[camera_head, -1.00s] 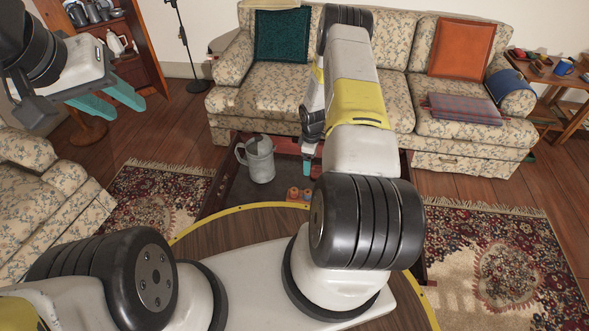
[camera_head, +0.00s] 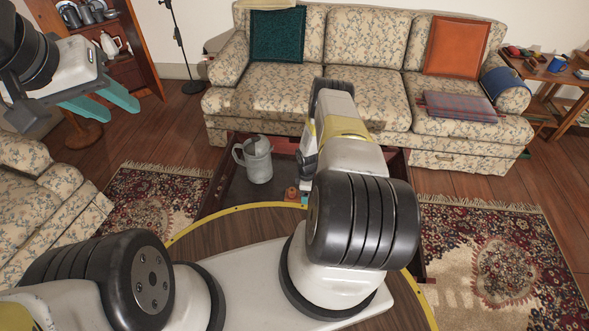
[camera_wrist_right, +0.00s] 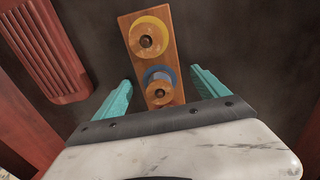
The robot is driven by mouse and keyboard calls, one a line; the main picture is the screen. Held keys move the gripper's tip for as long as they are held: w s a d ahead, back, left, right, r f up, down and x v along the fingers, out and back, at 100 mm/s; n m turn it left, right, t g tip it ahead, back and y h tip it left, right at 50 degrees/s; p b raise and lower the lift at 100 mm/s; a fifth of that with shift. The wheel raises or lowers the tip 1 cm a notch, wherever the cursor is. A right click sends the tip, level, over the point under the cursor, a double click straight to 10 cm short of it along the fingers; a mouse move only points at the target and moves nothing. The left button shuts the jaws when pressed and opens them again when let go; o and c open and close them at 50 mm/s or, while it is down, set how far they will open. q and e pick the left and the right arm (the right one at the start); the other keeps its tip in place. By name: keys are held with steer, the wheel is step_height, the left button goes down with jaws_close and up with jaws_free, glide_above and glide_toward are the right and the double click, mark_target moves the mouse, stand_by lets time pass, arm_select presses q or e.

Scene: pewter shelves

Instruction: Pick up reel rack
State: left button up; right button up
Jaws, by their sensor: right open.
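The reel rack (camera_wrist_right: 173,85) is a narrow wooden board with a yellow reel and an orange-and-blue reel, seen in the right wrist view. In the head view the rack (camera_head: 291,193) is a small orange spot on the low table, mostly hidden by my right arm. My right gripper (camera_wrist_right: 160,88) is open, its teal fingers on either side of the rack's near end, around the orange-and-blue reel. Whether they touch it I cannot tell. My left gripper (camera_head: 110,106) is open and empty, raised at the upper left, away from the rack.
A grey metal pitcher (camera_head: 258,160) stands on the dark low table (camera_head: 226,187), left of the rack. A red slatted piece (camera_wrist_right: 50,50) lies left of the rack in the wrist view. A floral sofa (camera_head: 270,92) stands behind the table.

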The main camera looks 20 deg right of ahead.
jaws_close()
stand_by(0.4)
steer(key=shift+r, duration=0.1)
